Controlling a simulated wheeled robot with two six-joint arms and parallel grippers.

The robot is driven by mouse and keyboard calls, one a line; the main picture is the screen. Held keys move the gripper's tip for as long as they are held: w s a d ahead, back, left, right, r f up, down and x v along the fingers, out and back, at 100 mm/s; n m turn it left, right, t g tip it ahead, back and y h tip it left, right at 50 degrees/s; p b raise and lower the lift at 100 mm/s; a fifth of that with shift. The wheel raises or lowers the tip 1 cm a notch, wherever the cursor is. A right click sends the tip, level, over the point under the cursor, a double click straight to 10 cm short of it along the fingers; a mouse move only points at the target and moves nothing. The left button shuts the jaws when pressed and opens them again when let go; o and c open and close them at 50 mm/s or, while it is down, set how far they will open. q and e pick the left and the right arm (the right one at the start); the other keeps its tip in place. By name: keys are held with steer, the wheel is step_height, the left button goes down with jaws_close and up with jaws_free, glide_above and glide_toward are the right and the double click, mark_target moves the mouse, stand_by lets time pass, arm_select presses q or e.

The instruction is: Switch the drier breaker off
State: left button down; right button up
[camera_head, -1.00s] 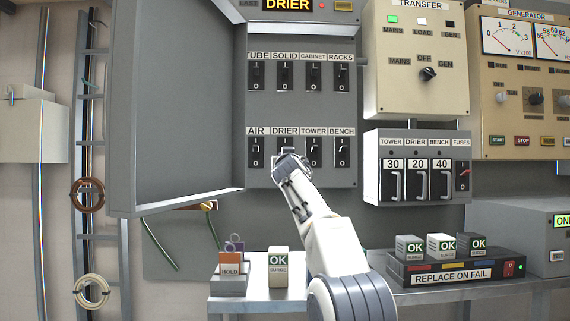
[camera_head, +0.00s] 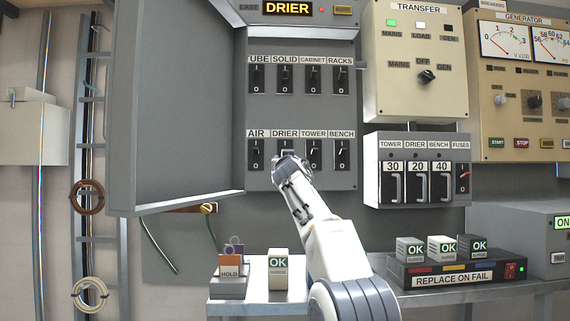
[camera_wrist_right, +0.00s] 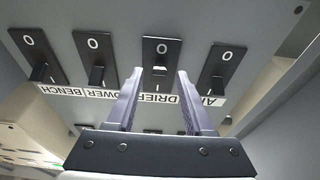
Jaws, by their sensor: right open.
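The drier breaker (camera_head: 285,145) is a black switch under the DRIER label in the lower row of the open grey panel (camera_head: 300,110). My right gripper (camera_head: 291,163) hides its lower part in the head view. In the right wrist view the panel is upside down, and the drier breaker (camera_wrist_right: 161,50) lies between the tips of my open right gripper (camera_wrist_right: 160,75). Its O end shows at the top of that view, with a bright patch near its middle. I cannot tell the lever's position or whether a finger touches it. My left gripper is not in view.
The air breaker (camera_head: 257,154) and tower breaker (camera_head: 314,153) flank the drier breaker closely. The panel door (camera_head: 180,100) stands open on the left. A lit display (camera_head: 287,8) above reads DRIER. A shelf with OK-marked blocks (camera_head: 278,269) is below.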

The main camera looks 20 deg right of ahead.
steer(key=b+v, duration=0.7)
steer(key=v, duration=0.2)
steer(key=shift+s+f+b, duration=0.15)
steer(key=shift+s+b, duration=0.05)
steer(key=shift+b, duration=0.1)
steer(key=shift+a, duration=0.15)
